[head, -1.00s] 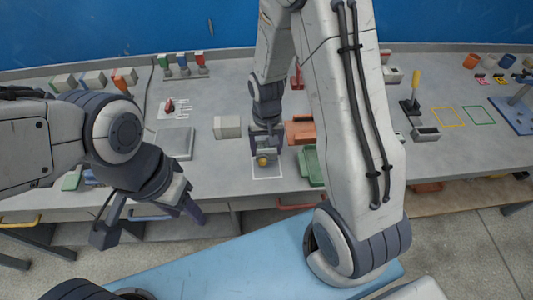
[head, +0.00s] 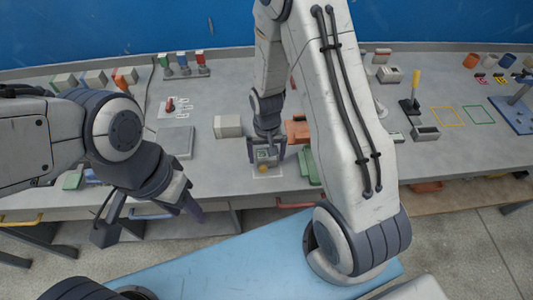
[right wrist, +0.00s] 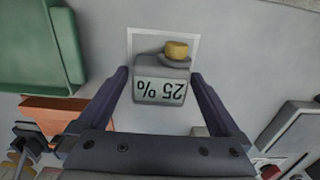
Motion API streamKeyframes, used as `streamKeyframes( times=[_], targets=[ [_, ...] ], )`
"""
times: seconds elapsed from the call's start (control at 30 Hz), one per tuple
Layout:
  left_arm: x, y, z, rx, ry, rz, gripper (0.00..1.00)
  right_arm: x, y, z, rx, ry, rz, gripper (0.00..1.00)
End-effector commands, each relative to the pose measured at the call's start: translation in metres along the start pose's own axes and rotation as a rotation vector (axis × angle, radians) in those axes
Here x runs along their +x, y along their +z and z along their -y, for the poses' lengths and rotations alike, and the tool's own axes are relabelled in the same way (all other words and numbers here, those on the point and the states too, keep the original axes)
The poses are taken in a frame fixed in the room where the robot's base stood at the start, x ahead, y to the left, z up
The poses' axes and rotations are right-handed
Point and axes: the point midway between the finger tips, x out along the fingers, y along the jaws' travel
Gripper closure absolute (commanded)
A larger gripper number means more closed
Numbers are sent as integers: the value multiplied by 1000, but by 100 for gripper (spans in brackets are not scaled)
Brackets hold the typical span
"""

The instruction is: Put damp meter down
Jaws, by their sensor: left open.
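The damp meter (right wrist: 160,90) is a small grey block with a yellow knob and a display reading "25 %", upside down in the right wrist view. In the head view the meter (head: 264,158) is at the white outlined square (head: 268,177) on the bench, apparently resting there. My right gripper (right wrist: 160,78) is open, with one finger on each side of the meter and narrow gaps showing. In the head view the right gripper (head: 267,152) points down over it. My left gripper (head: 150,228) is open and empty, in front of the bench edge.
A pale block (head: 227,127) and a flat grey plate (head: 176,142) lie left of the meter. A green tray (head: 307,166) and an orange bin (head: 298,132) stand close on its right. Bare bench lies between plate and outlined square.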

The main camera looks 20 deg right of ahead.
Motion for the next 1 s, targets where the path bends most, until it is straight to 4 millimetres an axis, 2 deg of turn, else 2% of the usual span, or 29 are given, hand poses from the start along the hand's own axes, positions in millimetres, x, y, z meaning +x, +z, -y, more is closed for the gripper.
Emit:
streamKeyframes(
  times=[0.17,0.27,0.6,0.83,0.93,1.0],
  targets=[
    [-1,0,0,0,0,0,50,-10,-1,0,0,-1,-4,0],
    [2,0,0,0,0,0,50,-25,-1,0,0,-2,-5,0],
    [9,0,1,0,0,0,50,-95,-2,0,0,-2,-7,0],
    [11,1,1,0,0,0,50,-121,0,1,-5,-1,-3,0],
    [11,1,1,1,0,0,50,-135,15,16,-72,-7,-7,0],
    [11,1,1,1,0,0,50,-151,39,35,-178,-17,-13,0]
  ],
)
